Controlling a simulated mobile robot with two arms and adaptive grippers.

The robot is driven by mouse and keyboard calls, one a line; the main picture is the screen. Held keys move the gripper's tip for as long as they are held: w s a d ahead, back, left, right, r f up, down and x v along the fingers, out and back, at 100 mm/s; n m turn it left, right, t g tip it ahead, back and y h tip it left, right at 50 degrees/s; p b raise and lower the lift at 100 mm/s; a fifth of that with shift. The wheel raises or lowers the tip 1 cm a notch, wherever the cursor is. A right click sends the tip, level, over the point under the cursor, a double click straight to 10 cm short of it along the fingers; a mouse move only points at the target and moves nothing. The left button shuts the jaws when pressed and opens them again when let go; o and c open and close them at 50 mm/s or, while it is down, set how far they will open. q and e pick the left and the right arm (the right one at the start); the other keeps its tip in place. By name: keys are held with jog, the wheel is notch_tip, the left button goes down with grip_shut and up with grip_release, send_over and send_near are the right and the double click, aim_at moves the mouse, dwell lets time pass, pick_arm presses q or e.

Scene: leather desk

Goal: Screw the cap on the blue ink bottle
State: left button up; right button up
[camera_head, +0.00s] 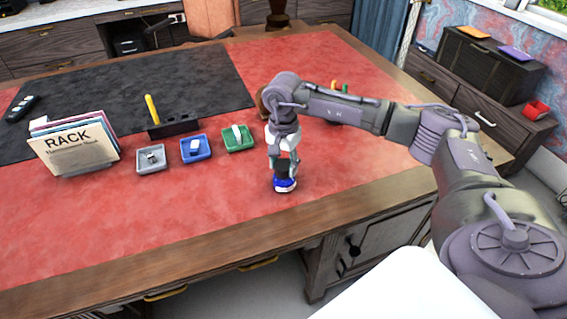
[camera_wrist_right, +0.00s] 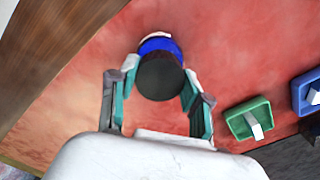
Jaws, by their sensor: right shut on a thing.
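The blue ink bottle (camera_head: 284,185) stands upright on the red desk top near the front edge. Its blue body also shows in the right wrist view (camera_wrist_right: 160,45). A black cap (camera_head: 281,171) is on top of the bottle, and its round dark top (camera_wrist_right: 160,78) faces the wrist camera. I cannot tell how tightly the cap is seated. My right gripper (camera_head: 283,164) points down over the bottle, and its fingers (camera_wrist_right: 157,92) are shut on the cap from two sides. My left gripper is not in view.
Green (camera_head: 238,148), blue (camera_head: 205,148) and grey (camera_head: 151,168) trays with small items stand left of the bottle. Behind them is a black holder (camera_head: 174,126) with a yellow stick. A rack of papers (camera_head: 75,148) stands farther left. The red surface in front of the trays is clear.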

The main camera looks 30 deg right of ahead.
aim_at(284, 165)
jog(key=shift+f, duration=0.1)
dwell(0.3)
jog(key=o, duration=0.9)
notch_tip(284, 165, up, 12)
